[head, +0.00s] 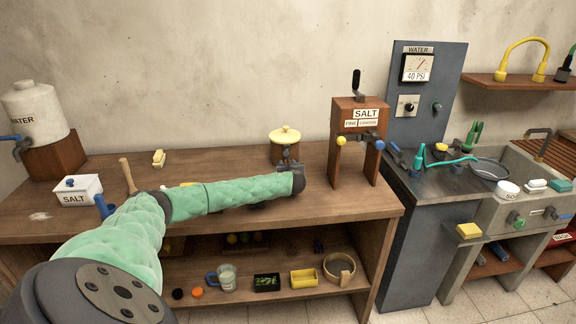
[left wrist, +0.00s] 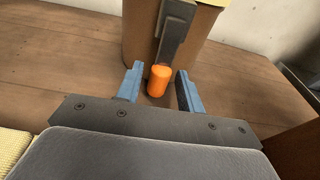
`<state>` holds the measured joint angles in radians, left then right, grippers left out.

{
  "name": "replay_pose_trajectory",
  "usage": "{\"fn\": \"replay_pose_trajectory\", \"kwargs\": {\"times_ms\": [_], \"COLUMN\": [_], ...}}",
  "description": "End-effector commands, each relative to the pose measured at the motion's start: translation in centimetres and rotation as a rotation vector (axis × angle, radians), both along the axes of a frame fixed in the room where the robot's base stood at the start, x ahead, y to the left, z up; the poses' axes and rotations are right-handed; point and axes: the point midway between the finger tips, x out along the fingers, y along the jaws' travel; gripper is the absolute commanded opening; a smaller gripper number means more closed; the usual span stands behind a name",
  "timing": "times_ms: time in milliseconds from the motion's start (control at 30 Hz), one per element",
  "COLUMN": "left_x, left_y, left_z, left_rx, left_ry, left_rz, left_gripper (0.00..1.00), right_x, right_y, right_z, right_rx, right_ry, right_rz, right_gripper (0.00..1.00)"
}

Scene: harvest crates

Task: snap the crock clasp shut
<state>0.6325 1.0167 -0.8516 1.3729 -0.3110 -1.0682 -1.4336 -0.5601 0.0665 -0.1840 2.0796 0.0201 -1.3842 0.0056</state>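A brown crock (head: 276,155) with a yellow lid (head: 285,135) stands near the back of the wooden workbench. Its brown side fills the top of the left wrist view (left wrist: 140,38). A grey metal clasp (left wrist: 176,32) runs down this side and ends in an orange grip (left wrist: 158,81), low on the crock's front. My left gripper (head: 289,158) is in front of the crock. In the left wrist view its blue fingers (left wrist: 160,84) are open, one on each side of the orange grip, with visible gaps. My right gripper is out of view.
A wooden salt dispenser (head: 360,117) stands close to the right of the crock. A sink stands further right.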

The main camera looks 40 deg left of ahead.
Motion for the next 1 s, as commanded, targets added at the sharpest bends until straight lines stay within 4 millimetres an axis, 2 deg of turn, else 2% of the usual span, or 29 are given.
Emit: {"fn": "replay_pose_trajectory", "kwargs": {"times_ms": [300,467,600,700,900,1000], "left_x": [-0.1,-0.8,-2.1,-3.1,-4.5,-4.9], "left_y": [0.0,-0.9,-2.4,-3.6,-5.3,-5.7], "left_z": [0.0,0.0,0.3,0.6,1.1,1.3], "left_rx": [0.000,-0.001,0.000,0.000,0.000,0.000], "left_ry": [0.000,0.000,0.001,0.001,0.001,0.001], "left_rz": [0.000,-0.002,-0.002,-0.001,-0.001,0.000], "left_gripper": [0.43,0.43,0.43,0.43,0.43,0.43], "right_x": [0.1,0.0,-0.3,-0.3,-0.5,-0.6], "right_y": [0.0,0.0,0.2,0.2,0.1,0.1], "right_z": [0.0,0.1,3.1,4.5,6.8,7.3], "right_rx": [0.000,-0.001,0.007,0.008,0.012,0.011], "right_ry": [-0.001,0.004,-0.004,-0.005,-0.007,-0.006], "right_rz": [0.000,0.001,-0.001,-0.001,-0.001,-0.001], "right_gripper": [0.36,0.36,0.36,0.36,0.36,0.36]}}
